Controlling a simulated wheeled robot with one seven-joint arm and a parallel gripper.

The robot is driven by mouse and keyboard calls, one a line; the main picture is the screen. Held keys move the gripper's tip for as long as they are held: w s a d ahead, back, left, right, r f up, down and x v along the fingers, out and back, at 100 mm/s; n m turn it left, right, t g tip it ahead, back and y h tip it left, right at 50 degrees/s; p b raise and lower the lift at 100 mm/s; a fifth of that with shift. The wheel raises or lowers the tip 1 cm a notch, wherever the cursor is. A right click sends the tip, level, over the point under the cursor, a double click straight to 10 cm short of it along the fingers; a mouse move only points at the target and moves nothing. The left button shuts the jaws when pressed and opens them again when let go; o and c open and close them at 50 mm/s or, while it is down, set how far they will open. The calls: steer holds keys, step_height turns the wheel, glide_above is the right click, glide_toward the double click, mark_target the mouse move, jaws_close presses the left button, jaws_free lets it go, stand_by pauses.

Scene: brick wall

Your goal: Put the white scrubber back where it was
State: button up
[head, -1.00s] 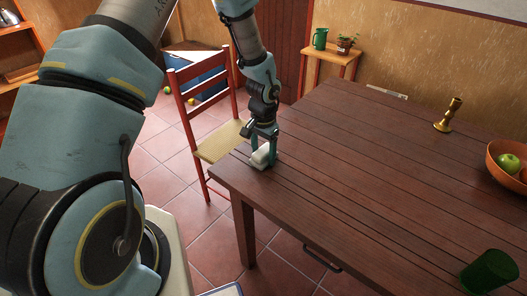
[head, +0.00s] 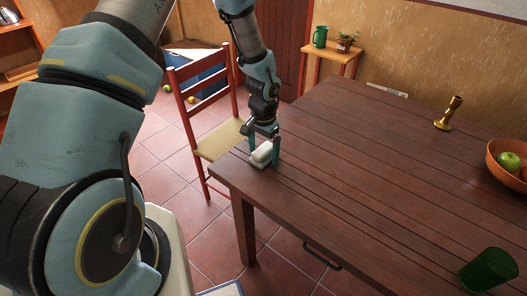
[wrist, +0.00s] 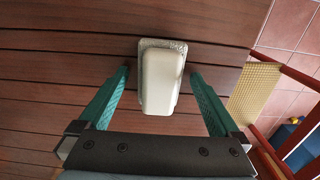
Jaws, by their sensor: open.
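The white scrubber (head: 262,154) lies on the brown wooden table (head: 340,150) close to its left corner. In the wrist view the scrubber (wrist: 161,80) has a white body on a greyish base. My gripper (head: 264,158) is over it, pointing down. In the wrist view my gripper (wrist: 160,72) is open, with one green finger on each side of the scrubber and a visible gap on both sides. Whether the scrubber's base rests flat is hard to tell.
A red chair (head: 205,110) with a woven seat stands beside the table's left corner. A brass candlestick (head: 448,114), an orange bowl (head: 498,160) with fruit and a green cup (head: 489,271) stand on the right. The table's middle is clear.

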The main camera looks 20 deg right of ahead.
mark_target(263, 149)
step_height(263, 149, up, 12)
steer(key=b, duration=0.2)
steer(key=w+a+r+n, duration=0.1)
steer(key=a+r+n, duration=0.2)
steer(key=a, duration=0.6)
steer(key=w+a+r+n, duration=0.1)
steer(key=a+r+n, duration=0.15)
steer(key=a, duration=0.55)
steer(key=s+a+r+n, duration=0.1)
steer(key=s+a+n, duration=0.1)
steer(key=a, duration=0.4)
steer(key=s+a+r+n+t, duration=0.1)
steer(key=s+a+r+n, duration=0.1)
steer(key=a, duration=0.5)
steer(key=shift+s+n+t, duration=0.3)
steer(key=shift+s+n, duration=0.45)
steer(key=shift+s, duration=0.25)
